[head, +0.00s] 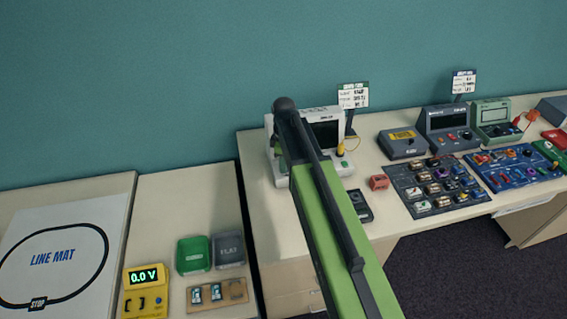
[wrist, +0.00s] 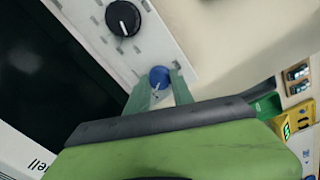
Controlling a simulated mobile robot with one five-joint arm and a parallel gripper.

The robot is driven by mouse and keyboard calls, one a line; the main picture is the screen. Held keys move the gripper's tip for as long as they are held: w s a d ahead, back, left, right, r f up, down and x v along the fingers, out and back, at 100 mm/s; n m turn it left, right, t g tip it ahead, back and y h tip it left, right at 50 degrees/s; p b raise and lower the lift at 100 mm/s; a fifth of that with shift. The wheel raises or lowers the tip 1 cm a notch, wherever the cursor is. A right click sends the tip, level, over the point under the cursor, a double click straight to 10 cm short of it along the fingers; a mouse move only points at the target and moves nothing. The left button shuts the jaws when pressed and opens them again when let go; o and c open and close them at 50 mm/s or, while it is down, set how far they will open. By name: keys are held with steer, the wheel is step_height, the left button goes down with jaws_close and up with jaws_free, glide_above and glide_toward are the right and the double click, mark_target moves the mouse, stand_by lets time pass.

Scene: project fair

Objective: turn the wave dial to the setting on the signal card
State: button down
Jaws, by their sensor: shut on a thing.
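A white instrument (head: 281,181) stands at the left of the long bench, mostly hidden behind my arm in the head view. In the wrist view its panel (wrist: 108,66) carries a black dial (wrist: 122,18) and a smaller blue dial (wrist: 159,76). My gripper (wrist: 160,82) has its two green fingers on either side of the blue dial and is shut on it. The dial's pale pointer mark shows, but the setting labels are too small to read. The head view hides my fingers.
A dark screen (wrist: 45,85) lies beside the panel. To the right are a grey box (head: 403,144), a dark board of parts (head: 433,187), a blue board (head: 515,168) and a second card (head: 463,83). A yellow meter (head: 146,292) stands on the left table.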

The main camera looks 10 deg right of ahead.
steer(key=m, duration=1)
steer(key=shift+m, duration=0.3)
steer(key=shift+m+g, duration=0.4)
steer(key=shift+m, duration=1.5)
steer(key=c, duration=1.1)
jaws_free()
